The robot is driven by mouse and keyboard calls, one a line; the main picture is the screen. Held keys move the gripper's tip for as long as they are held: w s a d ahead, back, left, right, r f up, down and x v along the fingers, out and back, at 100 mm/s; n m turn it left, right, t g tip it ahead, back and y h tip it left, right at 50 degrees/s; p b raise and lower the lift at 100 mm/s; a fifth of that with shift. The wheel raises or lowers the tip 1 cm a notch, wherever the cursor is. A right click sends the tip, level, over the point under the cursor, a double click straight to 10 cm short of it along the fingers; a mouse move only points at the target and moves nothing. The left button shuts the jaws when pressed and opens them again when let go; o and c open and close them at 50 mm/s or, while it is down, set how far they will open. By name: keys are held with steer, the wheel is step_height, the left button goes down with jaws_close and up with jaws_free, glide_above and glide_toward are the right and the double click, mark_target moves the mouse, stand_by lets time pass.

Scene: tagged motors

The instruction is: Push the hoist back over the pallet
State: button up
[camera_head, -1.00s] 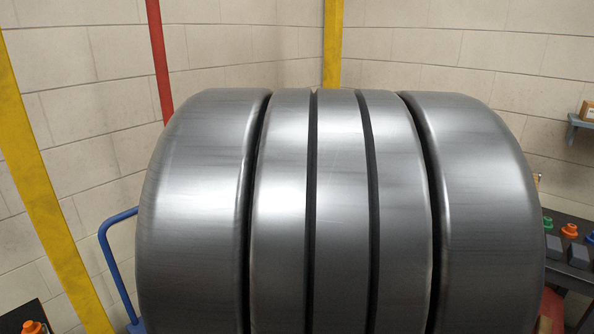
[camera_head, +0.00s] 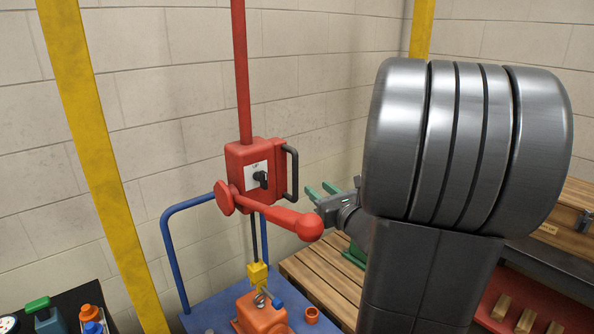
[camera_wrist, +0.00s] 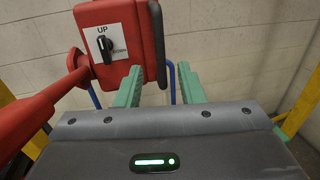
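The hoist's red control box (camera_head: 256,172) hangs on a red column, with an UP/DOWN switch and a black handle (camera_head: 291,174) on its right side. It also shows in the wrist view (camera_wrist: 115,45). Below it hangs a yellow hook block (camera_head: 258,274), over an orange motor (camera_head: 262,314) on a blue trolley (camera_head: 205,312); whether the hook holds the motor I cannot tell. A slatted wooden pallet (camera_head: 312,285) lies to the right, partly hidden by my arm. My gripper (camera_head: 321,188) is right of the handle, its green fingers apart and empty. In the wrist view the handle appears between the fingers (camera_wrist: 160,75).
A red bar with a ball end (camera_head: 310,228) sticks out below the control box, near my wrist. A yellow post (camera_head: 100,150) stands left. A dark table with bottles (camera_head: 45,312) is lower left. Wooden crates (camera_head: 555,235) are at right. A block wall stands behind.

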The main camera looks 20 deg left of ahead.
mark_target(297, 172)
steer(key=p+x, duration=0.1)
steer(key=x, duration=1.2)
steer(key=shift+s+p, duration=0.1)
steer(key=shift+p, duration=0.3)
jaws_close()
